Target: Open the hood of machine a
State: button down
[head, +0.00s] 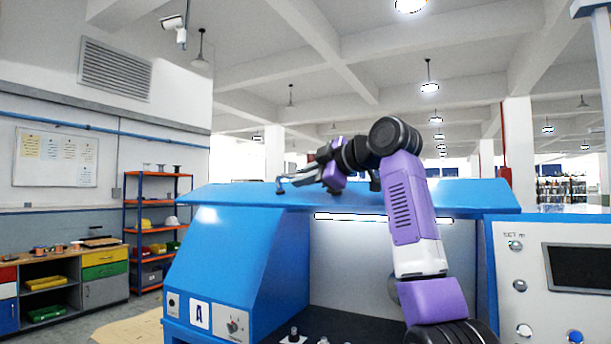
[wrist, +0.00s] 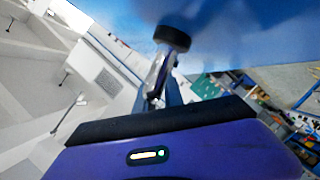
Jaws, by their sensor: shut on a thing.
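Machine a (head: 240,262) is a blue cabinet with a white "A" plate on its lower left front. Its blue hood (head: 465,195) spans the top as a broad slab, with the space below it in open view. My gripper (head: 281,185) is at the hood's left part, its jaws shut on the hood. The exact grip spot is too small to make out. In the wrist view, a dark-tipped finger (wrist: 172,38) lies against the blurred blue hood surface (wrist: 240,35).
Inside the machine are a light strip (head: 384,218) and a dark bed with several small pegs. A control panel (head: 550,275) with a dark screen stands at the right. A shelf rack (head: 158,230) and a workbench (head: 70,275) stand apart at the left.

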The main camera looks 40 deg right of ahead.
aim_at(304, 198)
jog(key=shift+n, duration=0.3)
jog(key=f+b, duration=0.1)
jog(key=f, duration=0.1)
jog(key=f+b, duration=0.2)
jog(key=f, duration=0.1)
jog(key=shift+s+a+f, duration=0.15)
jog(key=shift+a, duration=0.05)
jog(key=c, duration=1.5)
grip_release()
jog(key=shift+o, duration=0.2)
jog(key=shift+a, duration=0.1)
jog(key=shift+b+v, duration=0.85)
jog(key=shift+v, duration=3.15)
jog(key=shift+s, duration=0.1)
